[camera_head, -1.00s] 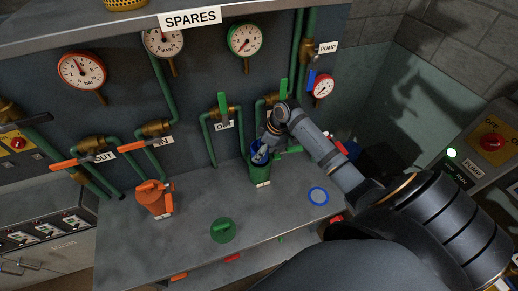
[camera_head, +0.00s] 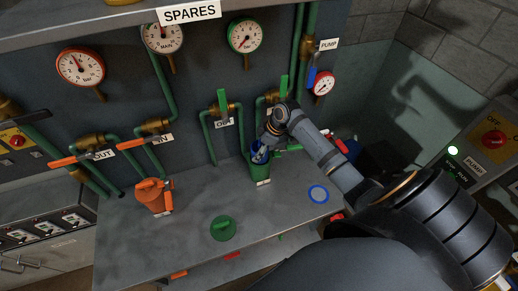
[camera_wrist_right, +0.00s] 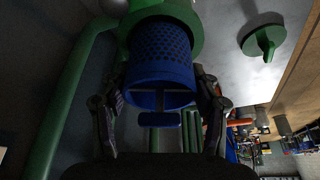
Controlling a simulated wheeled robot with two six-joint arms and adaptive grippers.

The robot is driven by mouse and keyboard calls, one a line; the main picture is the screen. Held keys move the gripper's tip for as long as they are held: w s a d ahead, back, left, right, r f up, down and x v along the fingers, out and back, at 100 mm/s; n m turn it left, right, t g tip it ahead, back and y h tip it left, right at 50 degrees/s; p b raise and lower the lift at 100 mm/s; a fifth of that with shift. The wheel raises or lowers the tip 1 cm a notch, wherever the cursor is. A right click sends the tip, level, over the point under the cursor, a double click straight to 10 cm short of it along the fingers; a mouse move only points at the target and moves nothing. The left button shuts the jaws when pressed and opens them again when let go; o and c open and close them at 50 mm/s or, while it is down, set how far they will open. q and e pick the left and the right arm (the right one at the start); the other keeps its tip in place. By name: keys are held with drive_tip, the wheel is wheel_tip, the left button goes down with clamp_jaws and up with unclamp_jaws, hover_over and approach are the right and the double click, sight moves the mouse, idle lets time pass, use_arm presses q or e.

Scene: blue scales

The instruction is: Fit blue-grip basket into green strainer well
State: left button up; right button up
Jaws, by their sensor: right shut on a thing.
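My right gripper (camera_head: 264,146) is shut on the blue-grip basket (camera_wrist_right: 158,70), with one finger on each side of its blue end. The basket has a perforated blue body and a blue crossbar grip (camera_wrist_right: 160,119). It also shows as a blue patch at the mouth of the green strainer well (camera_head: 259,172) in the head view. In the right wrist view the well's green rim (camera_wrist_right: 188,18) surrounds the basket's far end, while much of the perforated wall stays visible outside. How deep the far end reaches is hidden. My left gripper is not in view.
A round green lid (camera_head: 222,229) and a blue ring (camera_head: 318,195) lie on the grey bench (camera_head: 270,215). An orange strainer (camera_head: 154,197) stands at left. Green pipes with valve handles run behind the well. The front middle of the bench is clear around the lid.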

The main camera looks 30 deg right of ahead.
drive_tip(key=shift+f+b, duration=0.55)
drive_tip(key=shift+f, duration=0.55)
drive_tip(key=o, duration=1.3)
drive_tip(key=shift+c, duration=0.2)
drive_tip(key=shift+r, duration=0.25)
drive_tip(key=v, duration=1.1)
drive_tip(key=shift+s+r, duration=0.15)
drive_tip(key=shift+r, duration=0.15)
